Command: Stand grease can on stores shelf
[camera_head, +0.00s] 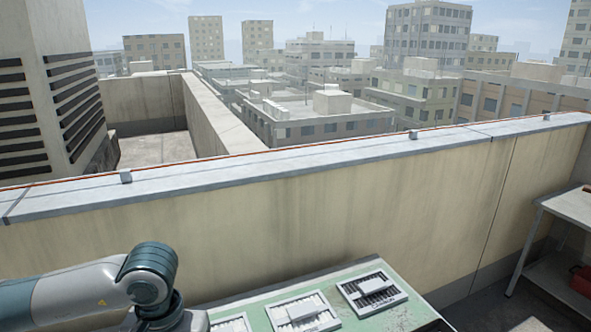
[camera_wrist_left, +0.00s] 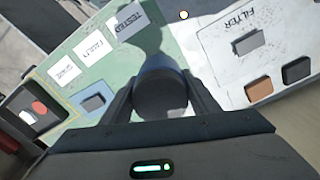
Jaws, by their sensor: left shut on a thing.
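In the left wrist view, my left gripper (camera_wrist_left: 160,84) has its fingers on both sides of a dark grey cylinder, which looks like the grease can (camera_wrist_left: 160,98). The can is seen almost end-on, above a green work surface (camera_wrist_left: 113,62). In the head view only my left arm's links show at the lower left; its gripper and the can are out of frame. A grey metal shelf unit (camera_head: 566,207) stands at the right edge, partly cut off; I cannot tell whether it is the stores shelf. My right gripper is in neither view.
In the head view, a green bench with white-framed trays (camera_head: 303,312) stands before the parapet wall (camera_head: 330,225). A red object (camera_head: 581,280) sits on the unit's lower level. In the wrist view, a white FILTER sheet (camera_wrist_left: 225,60) with several blocks lies right of the can.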

